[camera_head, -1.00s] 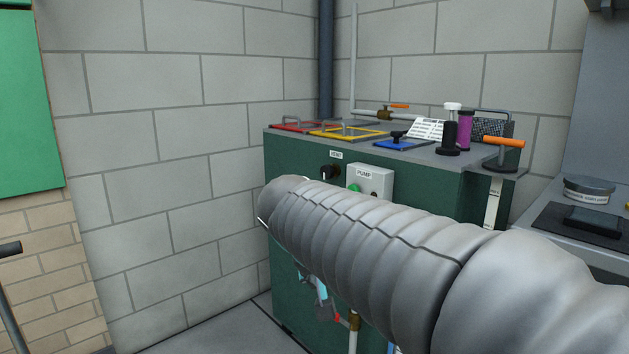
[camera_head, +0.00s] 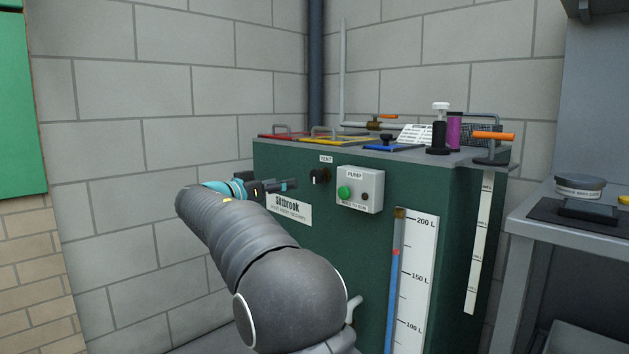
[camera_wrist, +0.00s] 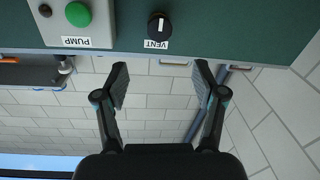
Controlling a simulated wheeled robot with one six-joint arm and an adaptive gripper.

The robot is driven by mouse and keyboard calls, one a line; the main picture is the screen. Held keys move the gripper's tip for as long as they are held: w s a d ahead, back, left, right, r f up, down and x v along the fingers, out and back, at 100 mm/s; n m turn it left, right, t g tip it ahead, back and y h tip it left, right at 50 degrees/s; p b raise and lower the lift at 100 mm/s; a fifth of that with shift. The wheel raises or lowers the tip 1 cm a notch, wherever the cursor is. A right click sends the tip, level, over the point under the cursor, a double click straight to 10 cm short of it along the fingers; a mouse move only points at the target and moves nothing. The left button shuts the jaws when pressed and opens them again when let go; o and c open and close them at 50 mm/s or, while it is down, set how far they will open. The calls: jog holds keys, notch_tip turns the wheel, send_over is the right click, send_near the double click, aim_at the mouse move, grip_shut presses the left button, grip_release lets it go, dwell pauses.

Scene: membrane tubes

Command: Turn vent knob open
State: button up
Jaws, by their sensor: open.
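The vent knob (camera_head: 319,176) is a small black dial with a white pointer line on the green cabinet (camera_head: 385,190), under the VENT label. In the wrist view the vent knob (camera_wrist: 160,25) shows upside down, with its white line about vertical. My gripper (camera_head: 290,184) is just left of the knob in the head view, pointing at it. In the wrist view my gripper (camera_wrist: 160,68) is open and empty, fingers spread either side of the knob's line. The knob lies beyond the fingertips, apart from them.
A grey pump box (camera_head: 360,190) with a green button (camera_head: 344,192) sits right of the knob, close by. Handles, bottles and an orange lever (camera_head: 494,136) stand on the cabinet top. A grey bench (camera_head: 520,222) is at the right.

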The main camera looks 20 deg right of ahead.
aim_at(314, 176)
jog(key=p+x, duration=0.1)
jog(key=x, duration=1.2)
jog(key=shift+d, duration=0.3)
jog(key=c, duration=1.1)
